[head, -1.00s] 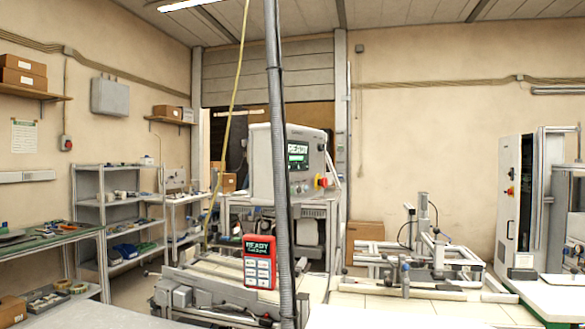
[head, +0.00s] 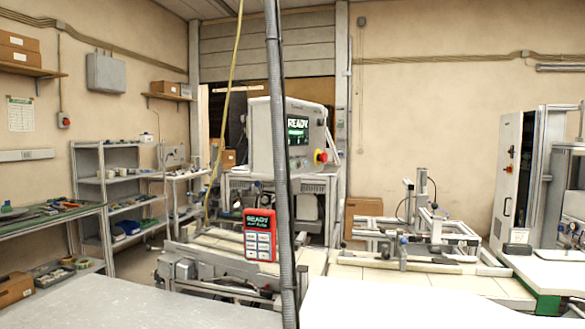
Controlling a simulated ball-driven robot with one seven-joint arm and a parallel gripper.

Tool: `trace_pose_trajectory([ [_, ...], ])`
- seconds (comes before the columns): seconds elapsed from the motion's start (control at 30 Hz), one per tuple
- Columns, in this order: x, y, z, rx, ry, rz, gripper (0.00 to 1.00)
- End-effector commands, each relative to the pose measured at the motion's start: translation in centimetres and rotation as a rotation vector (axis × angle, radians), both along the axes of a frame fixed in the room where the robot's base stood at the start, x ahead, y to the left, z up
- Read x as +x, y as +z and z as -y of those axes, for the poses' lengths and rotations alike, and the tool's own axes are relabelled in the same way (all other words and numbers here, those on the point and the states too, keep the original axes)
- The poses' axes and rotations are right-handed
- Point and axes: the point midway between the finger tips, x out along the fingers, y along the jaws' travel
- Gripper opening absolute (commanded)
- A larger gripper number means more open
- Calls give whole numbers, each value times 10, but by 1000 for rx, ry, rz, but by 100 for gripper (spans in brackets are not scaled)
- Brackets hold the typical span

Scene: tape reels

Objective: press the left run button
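A red handheld-style panel (head: 260,235) with a "READY" display and several pale buttons stands in the middle of the head view, beside a grey hose. Behind it, a larger grey control box (head: 262,150) has a lit "READY" screen (head: 298,130), small buttons below the screen and a red knob (head: 321,156) on a yellow base. The hose hides part of the box. I cannot tell at this size which button is the left run button. My gripper is not in view.
A grey ribbed hose (head: 281,150) runs vertically through the view. A grey worktop (head: 110,302) and a white surface (head: 400,305) fill the foreground. A metal frame machine (head: 420,235) stands right of centre, shelves (head: 120,190) at left, a tall cabinet (head: 508,180) at right.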

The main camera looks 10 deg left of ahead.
Motion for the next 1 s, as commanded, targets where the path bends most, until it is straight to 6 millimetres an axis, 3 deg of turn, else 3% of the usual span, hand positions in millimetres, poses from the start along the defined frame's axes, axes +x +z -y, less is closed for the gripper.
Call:
trace_pose_trajectory([
  [0.07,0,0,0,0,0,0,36],
  [0.43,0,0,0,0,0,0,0],
  [1.0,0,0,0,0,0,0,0],
])
